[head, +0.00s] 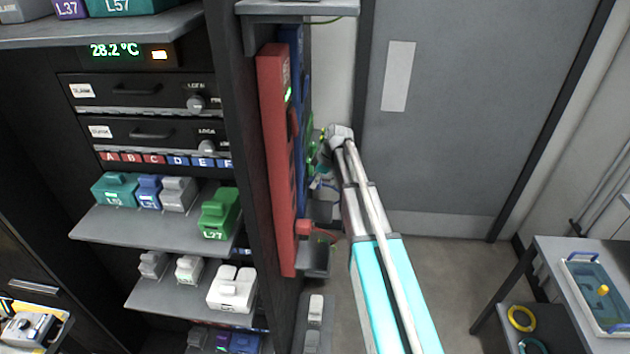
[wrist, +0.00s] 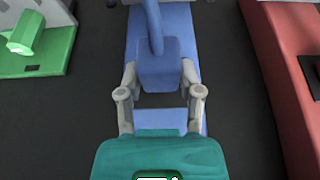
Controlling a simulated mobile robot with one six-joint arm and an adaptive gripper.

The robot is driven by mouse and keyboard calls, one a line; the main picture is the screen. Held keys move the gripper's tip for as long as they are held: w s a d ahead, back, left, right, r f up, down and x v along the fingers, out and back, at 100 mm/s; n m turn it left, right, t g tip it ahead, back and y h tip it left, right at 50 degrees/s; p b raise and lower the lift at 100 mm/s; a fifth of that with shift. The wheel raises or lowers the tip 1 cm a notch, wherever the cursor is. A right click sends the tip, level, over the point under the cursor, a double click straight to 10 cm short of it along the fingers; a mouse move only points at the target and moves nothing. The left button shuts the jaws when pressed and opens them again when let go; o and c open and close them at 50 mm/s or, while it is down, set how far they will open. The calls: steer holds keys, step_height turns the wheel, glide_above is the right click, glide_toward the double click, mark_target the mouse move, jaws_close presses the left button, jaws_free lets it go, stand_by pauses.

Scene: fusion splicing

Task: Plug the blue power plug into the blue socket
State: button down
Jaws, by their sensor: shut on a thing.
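My gripper (wrist: 160,78) has its two grey fingers closed on the sides of the blue power plug (wrist: 157,64), whose blue cord runs up from it. The plug lies over a long blue panel (wrist: 180,22) in the wrist view. I cannot tell whether the plug touches the panel, and the blue socket's opening cannot be made out. In the head view the blue panel (head: 298,45) shows as a narrow strip behind a red one, and my gripper (head: 318,168) is small beside it, with the plug hard to make out.
A red panel (head: 275,150) stands left of my gripper; it is at the right in the wrist view (wrist: 280,75). A green plug (wrist: 27,33) sits on a green panel at the left in the wrist view. Shelves (head: 150,240) with coloured blocks stand left. A grey door (head: 470,110) is behind.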

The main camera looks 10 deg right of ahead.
steer(key=shift+w+a, duration=0.2)
steer(key=shift+a, duration=0.35)
stand_by(0.4)
steer(key=shift+c, duration=0.9)
jaws_free()
steer(key=shift+s+d, duration=0.2)
steer(key=shift+d, duration=0.3)
steer(key=shift+s+d, duration=0.15)
steer(key=shift+d, duration=0.35)
steer(key=s+d, duration=0.2)
steer(key=d, duration=0.3)
steer(key=s+a+r+p, duration=0.2)
steer(key=s+a, duration=0.4)
steer(key=s, duration=0.5)
steer(key=shift+s+a, duration=0.15)
steer(key=shift+a, duration=0.2)
